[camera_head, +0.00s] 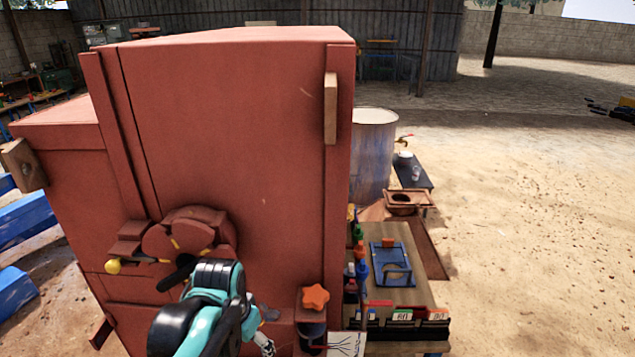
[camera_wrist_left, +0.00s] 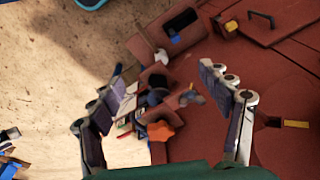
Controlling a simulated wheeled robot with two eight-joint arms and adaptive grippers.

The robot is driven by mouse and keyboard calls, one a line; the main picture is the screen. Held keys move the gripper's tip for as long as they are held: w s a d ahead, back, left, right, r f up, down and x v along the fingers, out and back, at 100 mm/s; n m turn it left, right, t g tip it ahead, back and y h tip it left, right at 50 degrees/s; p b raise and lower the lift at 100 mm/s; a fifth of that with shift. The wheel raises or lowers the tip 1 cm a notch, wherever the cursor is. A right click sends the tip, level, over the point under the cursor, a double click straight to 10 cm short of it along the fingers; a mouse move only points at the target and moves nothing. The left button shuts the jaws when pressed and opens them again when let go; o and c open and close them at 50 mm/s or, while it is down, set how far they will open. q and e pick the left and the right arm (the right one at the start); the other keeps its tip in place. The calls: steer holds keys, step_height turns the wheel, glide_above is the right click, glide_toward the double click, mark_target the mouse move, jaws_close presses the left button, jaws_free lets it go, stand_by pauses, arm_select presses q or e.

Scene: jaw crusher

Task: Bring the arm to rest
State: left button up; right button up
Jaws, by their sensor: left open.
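My left arm (camera_head: 205,310), teal and black, reaches up from the bottom of the head view in front of the red crusher (camera_head: 230,130). In the left wrist view my left gripper (camera_wrist_left: 162,75) is open, its two fingers wide apart with no object held between them. Beyond the fingers lie the crusher's red housing (camera_wrist_left: 195,140) and an orange star knob (camera_wrist_left: 160,131). The knob also shows in the head view (camera_head: 315,297), right of the arm. The fingers are mostly hidden in the head view. My right gripper is in neither view.
A round red hub (camera_head: 180,237) and a yellow-tipped lever (camera_head: 113,266) sit on the crusher just beyond my arm. To the right, a wooden bench (camera_head: 425,285) carries a blue fixture (camera_head: 390,264) and bottles. A metal drum (camera_head: 374,155) stands behind. Sandy ground at right is open.

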arm_select(q)
steer(key=s+a+f+n+t+b, duration=0.3)
steer(key=s+f+n+t+b, duration=0.1)
steer(key=s+f+b, duration=0.3)
steer(key=shift+f+n+t+b, duration=0.3)
steer(key=shift+f+t, duration=0.3)
steer(key=shift+f, duration=0.8)
stand_by(0.6)
